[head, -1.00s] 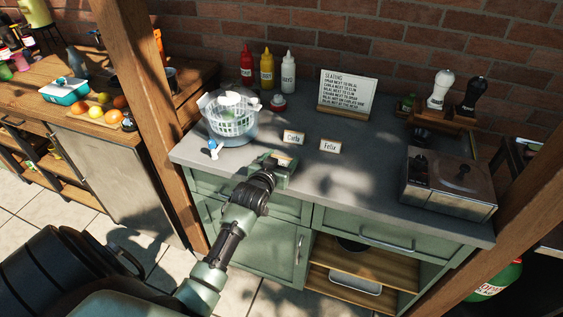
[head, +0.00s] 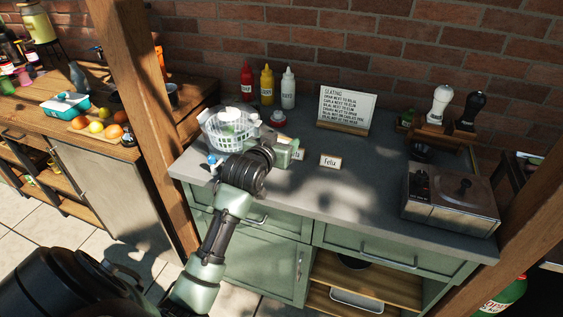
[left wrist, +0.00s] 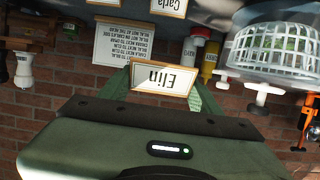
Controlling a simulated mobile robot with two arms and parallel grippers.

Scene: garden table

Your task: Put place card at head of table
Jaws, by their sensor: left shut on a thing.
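My left gripper (head: 288,150) is shut on a wooden-framed place card. In the left wrist view this card (left wrist: 163,78) reads "Elin" upside down and sits between the fingers. In the head view the gripper is over the left part of the grey counter (head: 262,196), and the held card is mostly hidden. A card reading "Felix" (head: 330,161) stands on the counter to its right. A card reading "Carla" (left wrist: 168,6) shows at the top edge of the left wrist view; in the head view the gripper largely covers it. My right gripper is not in view.
A seating sign (head: 346,105) stands at the back. A salad spinner (head: 229,127) is close left of the gripper. Sauce bottles (head: 267,84) stand behind. A metal box (head: 451,195) and grinders (head: 440,102) are at right. The counter's middle front is clear.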

